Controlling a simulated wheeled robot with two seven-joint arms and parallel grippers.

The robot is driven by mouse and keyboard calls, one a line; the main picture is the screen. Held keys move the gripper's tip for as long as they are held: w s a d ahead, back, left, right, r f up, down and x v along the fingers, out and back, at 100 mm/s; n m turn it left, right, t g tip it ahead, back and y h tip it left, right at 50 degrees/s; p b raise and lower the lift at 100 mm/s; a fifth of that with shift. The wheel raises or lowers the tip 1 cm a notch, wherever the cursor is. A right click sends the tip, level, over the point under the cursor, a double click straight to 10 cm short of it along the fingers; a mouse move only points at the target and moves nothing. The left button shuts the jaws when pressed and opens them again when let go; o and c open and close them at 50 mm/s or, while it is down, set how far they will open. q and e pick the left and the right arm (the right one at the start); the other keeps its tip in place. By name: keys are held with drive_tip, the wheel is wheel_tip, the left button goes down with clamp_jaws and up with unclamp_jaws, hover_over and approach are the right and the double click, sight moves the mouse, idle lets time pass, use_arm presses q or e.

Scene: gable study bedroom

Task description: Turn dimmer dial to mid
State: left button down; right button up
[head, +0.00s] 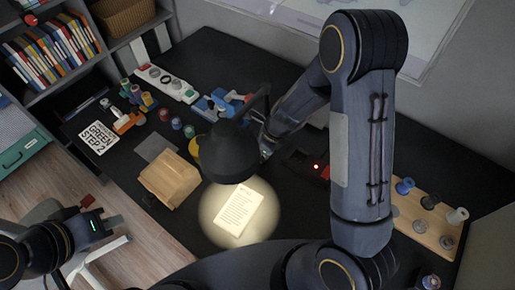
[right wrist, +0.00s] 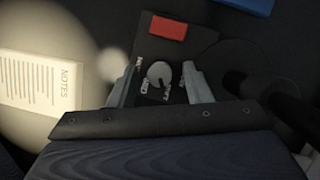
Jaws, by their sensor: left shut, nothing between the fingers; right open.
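The dimmer dial (right wrist: 158,74) is a small, round, light grey knob on a dark panel, with small white labels around it that are too small to read surely. My right gripper (right wrist: 161,84) is open, with one finger on each side of the dial. I cannot tell whether the fingers touch it. In the head view the dial is hidden, and my right gripper (head: 266,143) shows only partly beside the lamp. The desk lamp (head: 230,153) has a dark shade and is lit. My left gripper (head: 108,221) is shut and empty, low at the left, away from the desk things.
A power strip (head: 166,83), blue clamp-like things (head: 217,104) and small spools stand at the back. A wooden peg board (head: 425,222) is at the right. A red block (right wrist: 168,26) is beyond the dial.

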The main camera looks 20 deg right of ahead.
clamp_jaws()
drive_tip(key=shift+m, duration=0.3)
drive_tip(key=shift+s+a+m+t+p, duration=0.1)
drive_tip(key=shift+m+t+p, duration=0.3)
drive_tip(key=shift+m, duration=0.5)
drive_tip(key=m+h, duration=0.1)
drive_tip(key=m, duration=0.1)
drive_tip(key=shift+m+t, duration=0.3)
drive_tip(key=m+h, duration=0.1)
drive_tip(key=m, duration=0.2)
drive_tip(key=shift+a+t, duration=0.15)
drive_tip(key=shift+t, duration=0.25)
drive_tip(key=shift+m+h, duration=0.8)
drive_tip(key=shift+m, duration=1.1)
